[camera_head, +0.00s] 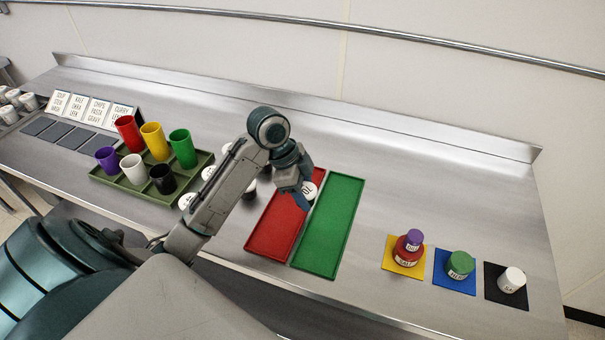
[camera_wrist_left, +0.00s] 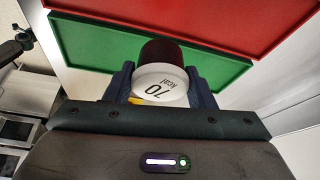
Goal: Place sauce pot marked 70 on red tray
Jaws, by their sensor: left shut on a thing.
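The sauce pot marked 70 (camera_wrist_left: 160,84) has a white lid reading "70 kcal" and a dark body. It sits between the fingers of my left gripper (camera_wrist_left: 163,92), which is shut on it. In the head view, the pot's white lid (camera_head: 309,190) shows beside my left gripper (camera_head: 303,195), above the upper part of the trays. The red tray (camera_head: 268,240) lies left of the green tray (camera_head: 331,228); both also show in the wrist view. Whether the pot touches a tray I cannot tell. My right gripper is not in view.
A green divided crate (camera_head: 125,187) with coloured cups stands left. Several white-lidded pots (camera_head: 187,201) are near it, partly behind my arm. At right, jars stand on yellow (camera_head: 389,262), blue (camera_head: 464,288) and black (camera_head: 495,292) mats. The lower red tray looks bare.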

